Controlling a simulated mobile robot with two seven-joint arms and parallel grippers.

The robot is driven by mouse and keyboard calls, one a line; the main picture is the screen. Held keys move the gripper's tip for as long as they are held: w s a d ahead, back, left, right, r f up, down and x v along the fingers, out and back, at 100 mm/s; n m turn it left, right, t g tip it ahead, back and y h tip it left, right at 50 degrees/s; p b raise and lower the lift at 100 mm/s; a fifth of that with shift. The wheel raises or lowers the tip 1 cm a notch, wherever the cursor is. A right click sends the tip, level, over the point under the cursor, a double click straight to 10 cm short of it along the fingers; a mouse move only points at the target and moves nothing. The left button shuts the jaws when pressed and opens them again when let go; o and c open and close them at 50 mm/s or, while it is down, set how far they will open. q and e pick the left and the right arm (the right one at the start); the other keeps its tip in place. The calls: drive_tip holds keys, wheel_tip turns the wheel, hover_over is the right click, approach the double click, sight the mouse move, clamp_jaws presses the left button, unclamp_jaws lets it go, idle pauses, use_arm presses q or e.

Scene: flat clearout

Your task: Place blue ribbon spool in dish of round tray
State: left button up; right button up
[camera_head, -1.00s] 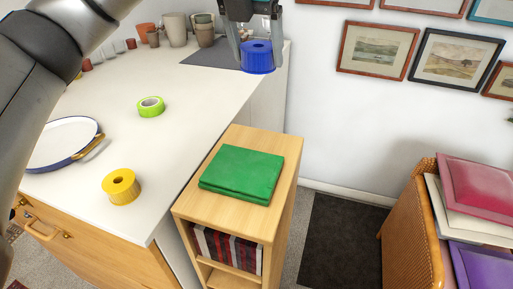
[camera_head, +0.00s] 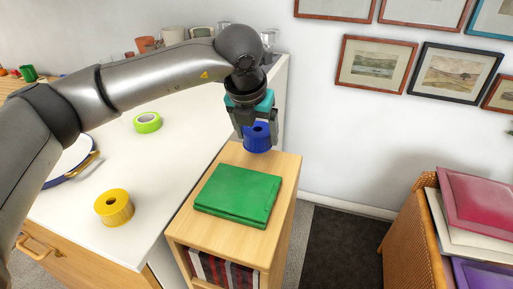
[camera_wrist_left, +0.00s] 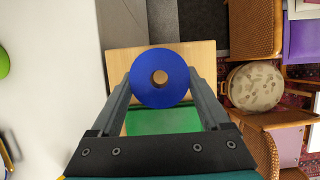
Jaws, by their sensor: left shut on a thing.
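The blue ribbon spool (camera_head: 258,142) is held upright between the fingers of my left gripper (camera_head: 257,133), above the far end of the small wooden shelf unit. In the left wrist view the spool (camera_wrist_left: 142,78) shows from above as a ring with an open centre hole, between both fingers. A round white tray with a blue rim and gold handle (camera_head: 78,168) lies on the white counter at the left; my left arm hides much of it, and no separate dish can be made out. My right gripper is not in view.
A green folded item or book (camera_head: 238,194) lies on the wooden shelf unit (camera_head: 285,170). On the counter (camera_head: 165,165) are a yellow spool (camera_head: 114,207) and a green tape roll (camera_head: 148,122). Cups (camera_head: 172,36) stand at the back. A wicker basket (camera_head: 405,225) is at the right.

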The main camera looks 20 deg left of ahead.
sight(257, 162)
use_arm(q)
wheel_tip(257, 162, down, 4)
drive_tip(key=shift+f, duration=0.25)
drive_tip(key=shift+f, duration=0.2)
drive_tip(key=o, duration=1.2)
drive_tip(key=shift+r, duration=0.1)
